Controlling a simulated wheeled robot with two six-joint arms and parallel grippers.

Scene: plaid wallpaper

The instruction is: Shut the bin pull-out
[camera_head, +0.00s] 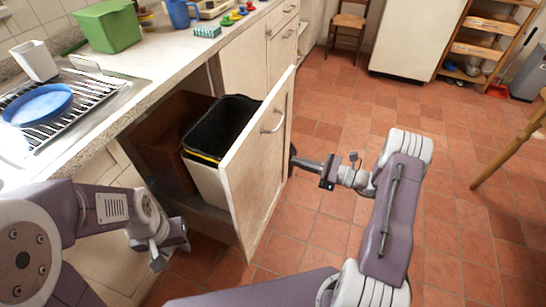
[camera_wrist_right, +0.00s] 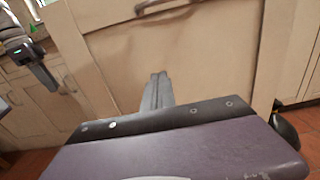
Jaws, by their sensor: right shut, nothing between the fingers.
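The bin pull-out stands open from under the counter. Its cream front panel (camera_head: 262,165) with a metal handle (camera_head: 273,121) faces right. Behind the panel sit a bin with a black liner (camera_head: 222,125) and a brown bin (camera_head: 165,140). My right gripper (camera_head: 298,162) is shut and empty at the panel's outer face, below the handle. In the right wrist view its fingers (camera_wrist_right: 158,88) point at the panel (camera_wrist_right: 205,65); whether they touch it I cannot tell. My left gripper (camera_head: 172,248) is low, left of the panel; its finger gap is unclear.
The counter holds a green tub (camera_head: 108,27), a blue jug (camera_head: 181,12) and a dish rack (camera_head: 60,110) with a blue plate (camera_head: 38,105). A wooden chair (camera_head: 348,22) stands at the back.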

